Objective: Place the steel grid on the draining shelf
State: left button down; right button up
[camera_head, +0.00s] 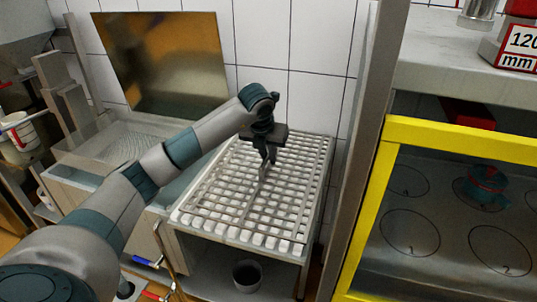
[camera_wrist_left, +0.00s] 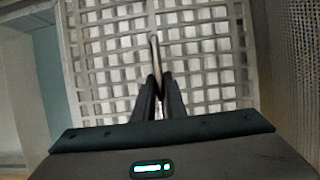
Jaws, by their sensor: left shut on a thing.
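The steel grid (camera_head: 222,205) is a flat grey lattice. It lies over the top of the white draining shelf (camera_head: 240,249), whose pale surface shows through the openings. Whether the grid rests fully on the shelf or hangs slightly above it, I cannot tell. My left gripper (camera_head: 264,172) points down over the middle of the grid, shut on a narrow upright part of it. In the left wrist view, my left gripper (camera_wrist_left: 158,88) pinches this thin bar, with the lattice of the grid (camera_wrist_left: 106,75) around and below. My right gripper is not in view.
A dark cup (camera_head: 247,275) stands beneath the shelf. A grey post (camera_head: 350,150) and a yellow-framed cabinet (camera_head: 372,205) stand close on the right. A metal sheet (camera_head: 165,60) leans on the tiled wall behind a sink (camera_head: 110,145) at left.

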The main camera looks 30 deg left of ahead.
aim_at(269, 166)
pick_arm(q)
jog(key=shift+r, duration=0.1)
notch_tip(269, 166, down, 2)
jog(key=shift+p, duration=0.3)
jog(key=shift+f, duration=0.8)
jog(key=c, duration=2)
grip_release()
jog(key=shift+f, duration=0.15)
jog(key=shift+o, duration=0.9)
jog(key=shift+s, duration=0.1)
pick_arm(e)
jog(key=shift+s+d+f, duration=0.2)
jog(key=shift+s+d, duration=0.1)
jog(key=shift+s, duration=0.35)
